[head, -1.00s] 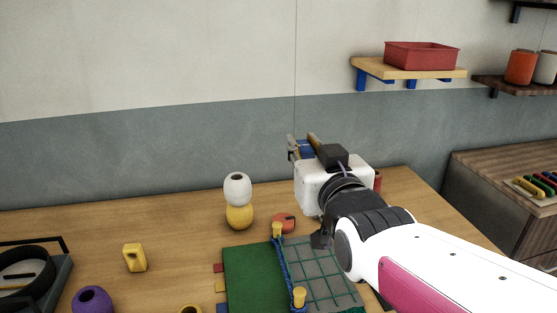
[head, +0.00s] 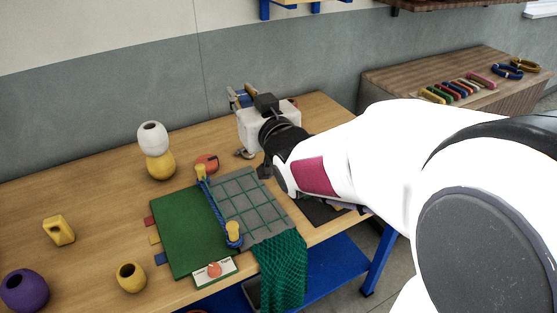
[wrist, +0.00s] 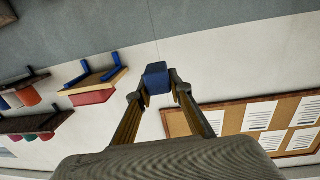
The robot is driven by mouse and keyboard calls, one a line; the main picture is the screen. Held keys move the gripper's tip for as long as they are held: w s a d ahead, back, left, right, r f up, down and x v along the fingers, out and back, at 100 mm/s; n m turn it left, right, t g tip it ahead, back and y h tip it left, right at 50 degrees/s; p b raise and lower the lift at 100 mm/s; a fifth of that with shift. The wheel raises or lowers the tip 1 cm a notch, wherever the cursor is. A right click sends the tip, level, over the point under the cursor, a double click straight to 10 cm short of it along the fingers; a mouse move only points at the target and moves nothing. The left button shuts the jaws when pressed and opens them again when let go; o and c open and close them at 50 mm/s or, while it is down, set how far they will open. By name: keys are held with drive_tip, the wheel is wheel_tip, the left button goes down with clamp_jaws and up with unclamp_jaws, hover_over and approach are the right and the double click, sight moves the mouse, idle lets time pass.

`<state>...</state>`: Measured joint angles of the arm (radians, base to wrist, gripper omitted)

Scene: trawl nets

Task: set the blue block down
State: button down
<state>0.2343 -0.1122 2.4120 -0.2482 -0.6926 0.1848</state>
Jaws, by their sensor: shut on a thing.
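The blue block (wrist: 156,78) is held between the two fingertips of my gripper (wrist: 158,92) in the wrist view, with the wall behind it. In the head view my gripper (head: 238,97) is at the far side of the wooden table, past the grey grid mat. The blue block (head: 244,99) shows there only as a small patch, mostly hidden by the gripper body. I cannot tell its exact height above the table.
A white float (head: 152,138) sits on a yellow float (head: 160,166) left of my gripper. An orange-red piece (head: 206,163) lies nearer. A green mat (head: 180,235), a grey grid mat (head: 262,215) and blue rope (head: 215,208) lie in front. Bare table (head: 85,190) is at left.

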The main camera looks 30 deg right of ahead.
drive_tip(key=w+d+f, duration=0.1)
drive_tip(key=d+f, duration=0.4)
drive_tip(key=f, duration=0.1)
drive_tip(key=y, duration=0.1)
hover_over(312, 213)
wheel_tip(312, 213, down, 19)
drive_tip(key=shift+r+n, duration=0.2)
drive_tip(key=shift+n, duration=0.2)
drive_tip(key=shift+f, duration=0.1)
drive_tip(key=shift+w+f, duration=0.1)
drive_tip(key=shift+f, duration=2.75)
drive_tip(key=shift+f, duration=2.05)
